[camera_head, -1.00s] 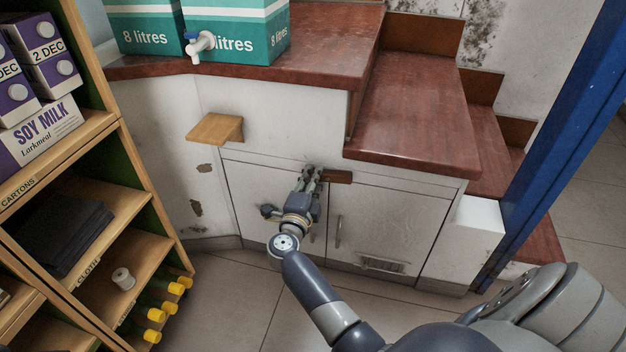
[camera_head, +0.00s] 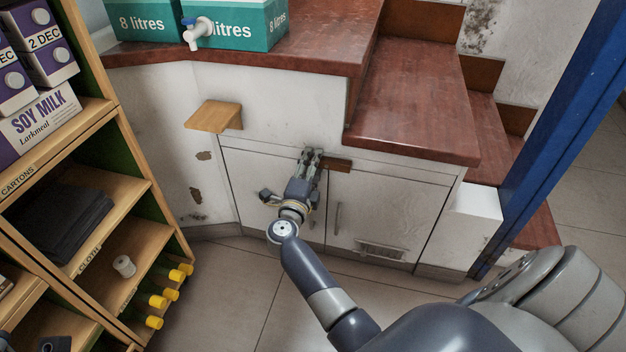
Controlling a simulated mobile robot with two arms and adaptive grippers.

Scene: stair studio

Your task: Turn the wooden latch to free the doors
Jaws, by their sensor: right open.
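The wooden latch (camera_head: 337,164) is a small dark brown bar near the top of the white cabinet doors, lying across the seam between them. The left door (camera_head: 252,178) and the right door (camera_head: 388,212) look closed. My right gripper (camera_head: 310,154) is open at the latch's left end, its fingers pointing at the top of the doors. The gripper hides that end of the latch, and I cannot tell whether it touches it.
A wooden ledge (camera_head: 216,116) sticks out from the wall left of the doors. A shelf unit (camera_head: 136,190) with cartons stands at the left. Red-brown stair treads (camera_head: 415,110) rise above the doors. A blue post (camera_head: 545,130) stands at the right. The tiled floor (camera_head: 225,285) in front is partly clear.

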